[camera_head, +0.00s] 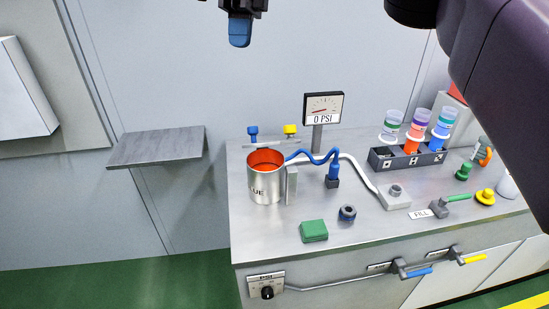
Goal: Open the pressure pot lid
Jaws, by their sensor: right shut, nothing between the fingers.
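The silver pot (265,185), with lettering ending in "UE", stands on the left part of the metal bench. Its top shows an orange-red interior (265,160), and I see no lid over it. A grey upright block (291,185) stands at the pot's right side; I cannot tell what it is. My right gripper (240,32), black with blue fingertips, is shut and empty at the top edge of the view, high above and left of the pot, touching nothing. Most of it is cut off. My left gripper is out of view.
A pressure gauge (323,108) reading 0 PSI stands behind the pot. Blue and yellow valves (290,131), a blue hose (312,156), a green block (314,231) and a bottle rack (408,160) share the bench. My purple arm covers the upper right. A grey shelf (156,147) is left.

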